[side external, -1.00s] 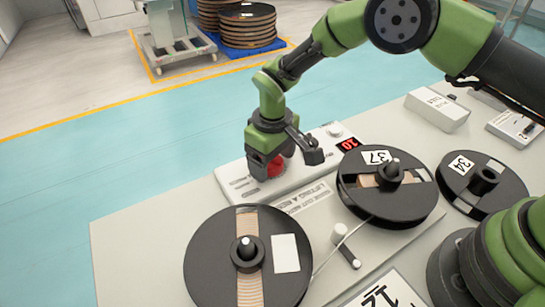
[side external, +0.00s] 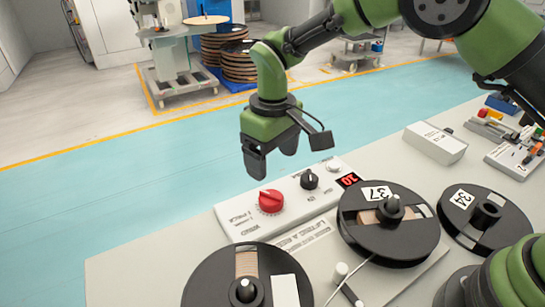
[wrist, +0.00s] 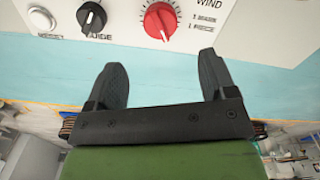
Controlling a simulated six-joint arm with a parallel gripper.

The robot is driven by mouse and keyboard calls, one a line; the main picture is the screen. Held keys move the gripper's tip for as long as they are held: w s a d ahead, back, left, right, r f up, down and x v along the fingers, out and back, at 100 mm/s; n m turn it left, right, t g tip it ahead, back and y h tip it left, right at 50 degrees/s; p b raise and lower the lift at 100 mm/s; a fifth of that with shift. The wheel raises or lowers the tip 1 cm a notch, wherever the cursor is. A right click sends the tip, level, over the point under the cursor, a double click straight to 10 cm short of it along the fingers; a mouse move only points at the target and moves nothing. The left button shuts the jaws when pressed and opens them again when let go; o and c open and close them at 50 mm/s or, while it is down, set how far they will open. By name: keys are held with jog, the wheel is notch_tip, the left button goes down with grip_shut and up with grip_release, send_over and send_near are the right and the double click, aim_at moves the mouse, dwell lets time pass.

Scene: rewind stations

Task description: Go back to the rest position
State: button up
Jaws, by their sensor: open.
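My gripper (side external: 270,160) is open and empty, held in the air above and a little behind the control panel (side external: 238,222). The red knob (side external: 271,201) sits on the panel below my gripper, apart from the fingers. In the wrist view the two dark fingers of my gripper (wrist: 162,72) are spread wide with nothing between them.
Reel 37 (side external: 370,239), reel 34 (side external: 462,222) and a front reel (side external: 215,285) stand on the pale table (side external: 130,262). A white box (side external: 435,142) and small tools (side external: 490,125) lie at the right. The air left of my gripper is clear.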

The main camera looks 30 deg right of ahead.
dwell(0.4)
jog(key=s+d+r+m+t+y, duration=0.15)
jog(key=s+d+r, duration=0.25)
jog(key=r, duration=0.5)
jog(key=s+d+r+m+t, duration=0.25)
jog(key=s+d+r, duration=0.25)
jog(key=r, duration=0.4)
jog(key=s+d+m+t, duration=0.3)
jog(key=s+d+m, duration=0.1)
jog(key=s, duration=1)
jog(key=shift+s+r, duration=0.2)
jog(key=shift+r, duration=0.25)
jog(key=shift+d+y, duration=0.1)
jog(key=shift+y, duration=0.15)
